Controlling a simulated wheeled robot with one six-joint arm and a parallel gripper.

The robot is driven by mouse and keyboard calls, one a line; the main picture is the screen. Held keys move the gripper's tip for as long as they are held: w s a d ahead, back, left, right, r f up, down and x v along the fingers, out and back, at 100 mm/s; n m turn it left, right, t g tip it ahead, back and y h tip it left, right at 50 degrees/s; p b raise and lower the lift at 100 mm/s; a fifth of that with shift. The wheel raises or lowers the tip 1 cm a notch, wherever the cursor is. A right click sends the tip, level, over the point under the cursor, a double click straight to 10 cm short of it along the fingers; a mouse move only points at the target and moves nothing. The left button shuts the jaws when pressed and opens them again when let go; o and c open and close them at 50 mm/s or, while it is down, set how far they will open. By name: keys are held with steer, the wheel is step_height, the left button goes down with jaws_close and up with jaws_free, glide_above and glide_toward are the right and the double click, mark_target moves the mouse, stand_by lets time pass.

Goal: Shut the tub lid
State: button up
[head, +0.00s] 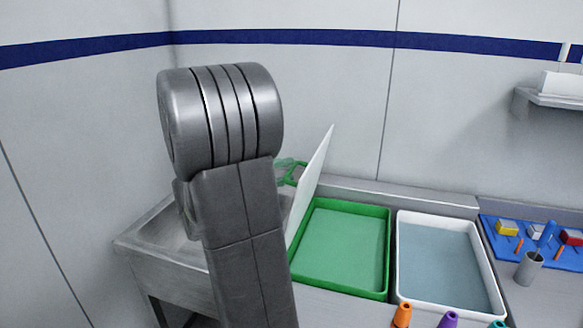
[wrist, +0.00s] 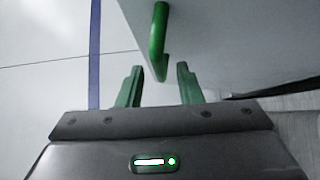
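The green tub (head: 386,262) stands open on the counter in the head view. Its white lid (head: 314,178) is raised on the tub's left side, tilted steeply. In the wrist view the lid (wrist: 225,40) fills the upper right, with a green handle (wrist: 158,35) on its face. My gripper (wrist: 159,72) has its two green fingers apart, with the handle's near end seen between or just beyond the fingertips. I cannot tell whether they touch it. In the head view my arm hides much of the area left of the lid; green parts show behind it.
A white tub (head: 400,285) with a grey-blue inside stands right of the green tub. Farther right are a blue mat (head: 488,232) with small parts and a metal cup (head: 529,268). Coloured cones (head: 402,315) stand along the front. A wall shelf (head: 550,98) hangs at upper right.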

steer(key=shift+x, duration=1.25)
jaws_close()
